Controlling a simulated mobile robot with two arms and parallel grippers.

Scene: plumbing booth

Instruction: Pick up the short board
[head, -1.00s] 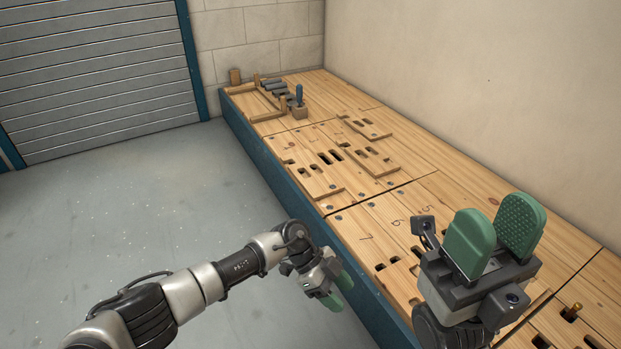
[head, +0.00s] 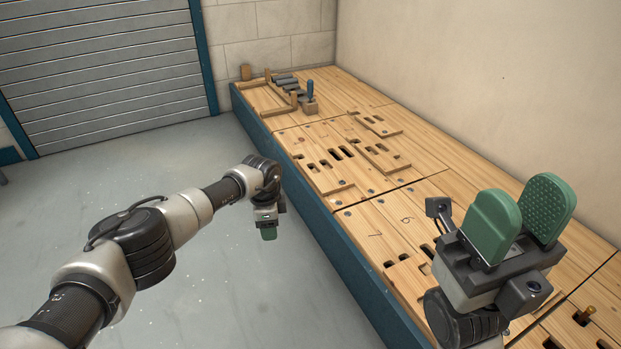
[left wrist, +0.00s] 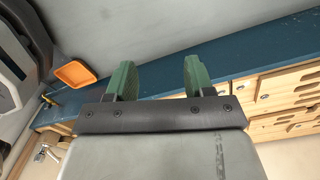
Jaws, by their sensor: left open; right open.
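Several loose slotted boards lie flat on the wooden bench top. The smallest one (head: 379,126) lies toward the back wall. A longer board (head: 377,160) lies in front of it, and another board (head: 327,178) lies along the bench's front edge. I cannot tell for sure which is the task's short board. My left gripper (head: 268,233) hangs over the floor, left of the bench and apart from every board. In the left wrist view its green fingers (left wrist: 158,78) are spread and empty. My right gripper (head: 520,213) points up over the near bench, open and empty.
The bench (head: 350,255) has a blue front side and a slotted top. At its far end are a wooden frame (head: 277,110), grey pipes (head: 287,86) and a blue-handled tool (head: 310,92). An orange tray (left wrist: 76,73) shows in the left wrist view. The floor at left is clear.

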